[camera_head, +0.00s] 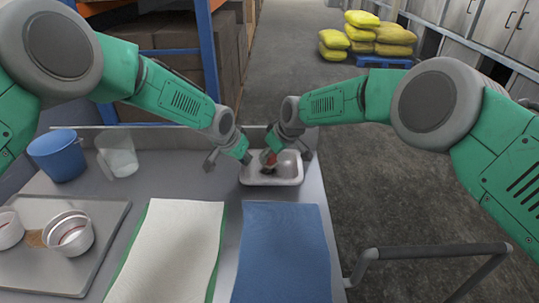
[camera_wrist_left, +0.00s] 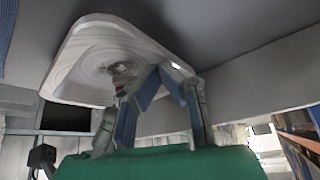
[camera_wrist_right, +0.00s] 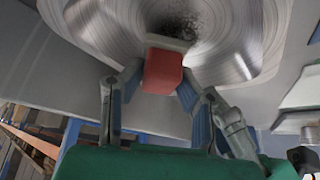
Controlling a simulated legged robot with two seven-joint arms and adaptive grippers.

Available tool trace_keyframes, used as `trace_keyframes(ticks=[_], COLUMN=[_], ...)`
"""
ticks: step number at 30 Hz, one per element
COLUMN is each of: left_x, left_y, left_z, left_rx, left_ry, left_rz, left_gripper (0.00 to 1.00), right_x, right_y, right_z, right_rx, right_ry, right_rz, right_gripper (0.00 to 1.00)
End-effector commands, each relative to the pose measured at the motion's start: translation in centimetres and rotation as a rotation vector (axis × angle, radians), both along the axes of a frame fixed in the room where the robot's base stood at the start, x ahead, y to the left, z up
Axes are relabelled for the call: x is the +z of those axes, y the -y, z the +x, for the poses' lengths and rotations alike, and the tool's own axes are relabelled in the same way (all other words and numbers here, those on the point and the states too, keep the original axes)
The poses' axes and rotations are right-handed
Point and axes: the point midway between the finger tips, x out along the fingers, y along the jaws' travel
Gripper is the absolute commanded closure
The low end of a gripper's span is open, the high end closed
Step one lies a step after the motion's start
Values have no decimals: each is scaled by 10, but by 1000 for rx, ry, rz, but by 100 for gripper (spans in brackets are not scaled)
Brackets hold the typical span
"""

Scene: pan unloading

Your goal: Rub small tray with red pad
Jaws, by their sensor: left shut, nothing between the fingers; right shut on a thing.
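The small tray (camera_head: 262,181) is a shallow metal tray with rounded corners at the far right of the table. It also shows in the left wrist view (camera_wrist_left: 85,72) and the right wrist view (camera_wrist_right: 245,60). A dark speckled patch (camera_wrist_right: 203,17) marks its floor. My left gripper (camera_wrist_left: 148,82) is shut and empty at the tray's left rim.
A blue bucket (camera_head: 57,156) and a clear container (camera_head: 118,155) stand at the back left. A larger tray (camera_head: 105,235) with round pans lies front left. A white cloth (camera_head: 170,250) and a blue cloth (camera_head: 284,255) cover the front. A grey rail (camera_head: 430,251) is at right.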

Motion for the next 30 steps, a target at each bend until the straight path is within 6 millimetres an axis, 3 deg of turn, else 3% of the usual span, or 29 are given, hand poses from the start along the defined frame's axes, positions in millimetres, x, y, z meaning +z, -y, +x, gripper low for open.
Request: trace_keyframes(ticks=[30], left_x=[-1], left_y=[0], left_z=[-1], left_rx=[0], left_ry=[-3], left_rz=[1], left_gripper=[100], right_x=[-15], right_y=[0], right_z=[-2], right_rx=[1], right_ry=[0], right_rz=[-1], right_gripper=[95])
